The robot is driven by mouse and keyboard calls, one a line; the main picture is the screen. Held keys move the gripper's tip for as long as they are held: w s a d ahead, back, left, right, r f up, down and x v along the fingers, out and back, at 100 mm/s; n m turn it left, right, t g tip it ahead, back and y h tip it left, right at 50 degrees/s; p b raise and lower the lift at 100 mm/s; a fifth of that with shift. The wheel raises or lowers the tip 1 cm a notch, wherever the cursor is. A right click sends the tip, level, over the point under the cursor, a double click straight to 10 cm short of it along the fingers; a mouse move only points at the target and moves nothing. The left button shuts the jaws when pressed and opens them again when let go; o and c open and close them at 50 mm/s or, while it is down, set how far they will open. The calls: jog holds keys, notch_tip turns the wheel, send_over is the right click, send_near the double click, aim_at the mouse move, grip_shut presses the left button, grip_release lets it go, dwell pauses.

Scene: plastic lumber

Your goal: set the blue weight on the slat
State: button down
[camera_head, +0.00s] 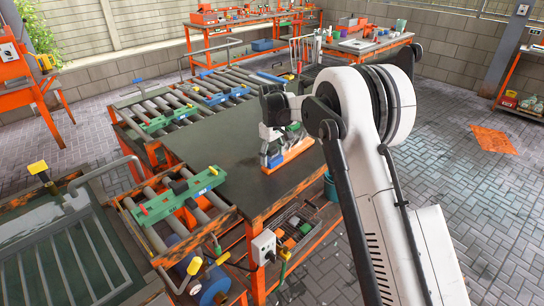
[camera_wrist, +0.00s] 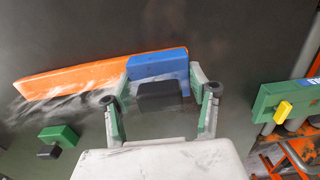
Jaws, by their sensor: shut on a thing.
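The blue weight (camera_wrist: 158,66) is a block with a black part (camera_wrist: 160,95) on the side facing the wrist camera. It sits between the two fingers of my gripper (camera_wrist: 160,78), which is shut on it. The orange slat (camera_wrist: 75,75) lies on the dark tabletop and runs left from behind the weight. The weight overlaps the slat's right end in the wrist view; I cannot tell whether it rests on it. In the head view my gripper (camera_head: 273,150) is low over the table, at the orange slat (camera_head: 297,151), and a small blue patch shows there.
A green block with a black part (camera_wrist: 58,135) lies on the table left of my gripper in the wrist view. A green piece with a yellow knob (camera_wrist: 280,103) stands at the right by rollers. The dark table (camera_head: 225,150) is clear left of my gripper; roller conveyors (camera_head: 165,108) border it.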

aim_at(272, 148)
jog(key=shift+f, duration=0.35)
jog(key=shift+c, duration=0.9)
grip_release()
jog(key=shift+r, duration=0.1)
jog(key=shift+r+p, duration=0.9)
jog(key=shift+r, duration=2.55)
